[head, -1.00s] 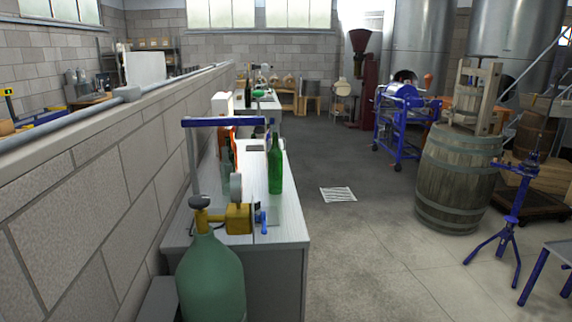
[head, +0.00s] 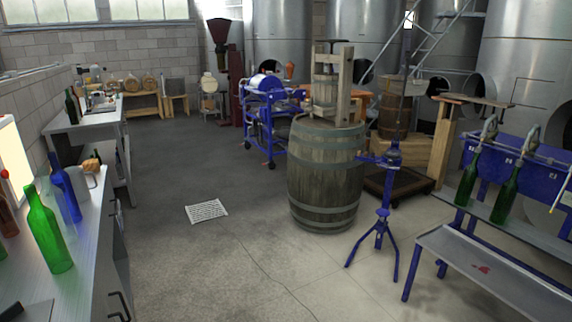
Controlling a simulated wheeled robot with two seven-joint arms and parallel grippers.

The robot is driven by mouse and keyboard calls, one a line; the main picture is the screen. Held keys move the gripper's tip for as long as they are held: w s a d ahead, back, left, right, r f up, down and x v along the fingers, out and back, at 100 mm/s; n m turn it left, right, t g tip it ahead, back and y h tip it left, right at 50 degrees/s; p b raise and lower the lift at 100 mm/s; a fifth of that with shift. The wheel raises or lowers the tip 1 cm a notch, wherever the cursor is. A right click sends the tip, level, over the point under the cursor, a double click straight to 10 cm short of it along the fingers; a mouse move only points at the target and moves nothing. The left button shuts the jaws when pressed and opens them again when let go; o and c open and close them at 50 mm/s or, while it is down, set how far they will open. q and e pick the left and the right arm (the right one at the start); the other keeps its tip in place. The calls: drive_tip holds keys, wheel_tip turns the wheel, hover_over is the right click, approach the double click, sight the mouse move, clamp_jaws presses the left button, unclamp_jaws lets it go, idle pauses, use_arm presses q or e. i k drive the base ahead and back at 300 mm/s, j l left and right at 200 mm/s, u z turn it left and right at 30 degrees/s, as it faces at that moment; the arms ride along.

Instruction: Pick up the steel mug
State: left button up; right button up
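Neither of my grippers is in the head view.
A large barrel (head: 325,180), a blue tripod stand (head: 383,215) and a metal bench (head: 480,262) stand to the right.

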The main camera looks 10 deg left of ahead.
sight(76, 173)
drive_tip(key=i+u, duration=0.15)
drive_tip(key=i, duration=0.3)
drive_tip(key=i+u, duration=0.2)
drive_tip(key=i, duration=0.25)
drive_tip(key=i+l+u, duration=0.15)
drive_tip(key=i, duration=0.3)
drive_tip(key=i+l+u, duration=0.2)
drive_tip(key=i, duration=0.2)
